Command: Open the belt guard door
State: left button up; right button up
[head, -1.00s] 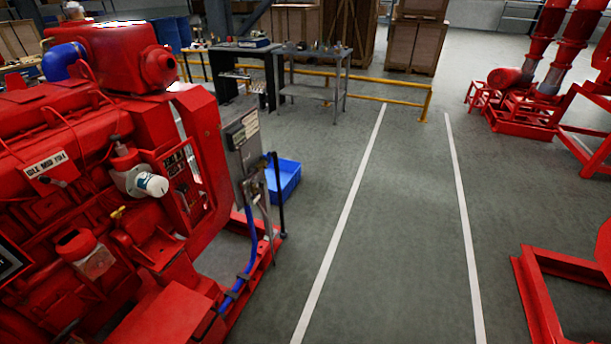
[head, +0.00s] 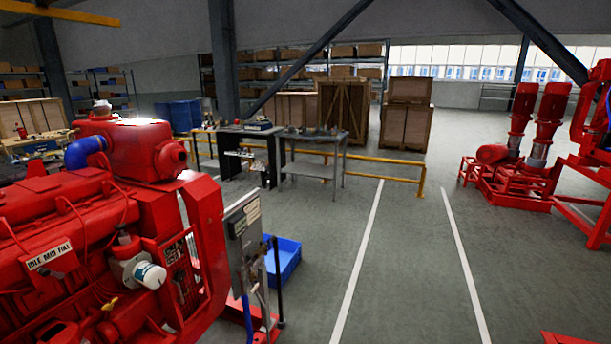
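The red diesel engine of the pumpset (head: 70,240) fills the left of the head view. A label reading "IDLE MID" and more (head: 50,254) is on its near side. A tall red panel (head: 205,245) stands at the engine's right end; I cannot tell whether it is the belt guard or its door. A grey control box (head: 243,228) on a stand is just right of it. No door standing open can be made out. Neither of my grippers shows in the view.
A blue bin (head: 284,260) lies on the floor behind the control box. Workbenches (head: 312,150) and a yellow rail (head: 385,172) stand beyond, with wooden crates (head: 405,125) behind. Red pumps (head: 520,150) stand at right. The floor between white lines (head: 405,270) is clear.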

aim_at(169, 281)
jog(key=i+l+u, duration=0.2)
jog(key=l, duration=0.15)
jog(key=i+l+u, duration=0.2)
jog(key=l, duration=0.15)
jog(key=l+u, duration=0.2)
jog(key=l, duration=0.15)
jog(key=i, duration=0.05)
